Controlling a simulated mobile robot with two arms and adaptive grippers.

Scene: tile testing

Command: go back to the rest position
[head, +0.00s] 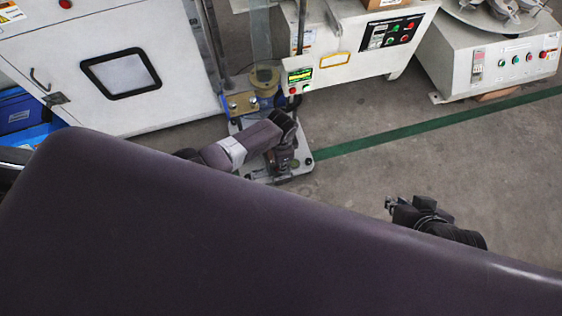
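My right gripper (405,207) shows over the grey floor at the right, past the edge of my own dark body. It is dark and small in the view, and I see nothing in it. Its finger gap is not clear. My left gripper (283,160) points down in front of the testing stand at the centre. Its fingers blend together, so I cannot tell if they are open.
A testing stand (243,104) with a white base is close to my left gripper. A white cabinet (180,112) with a window stands at the left. White machines with control panels (352,62) (505,65) stand at the back. Bare floor (350,185) lies between my grippers.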

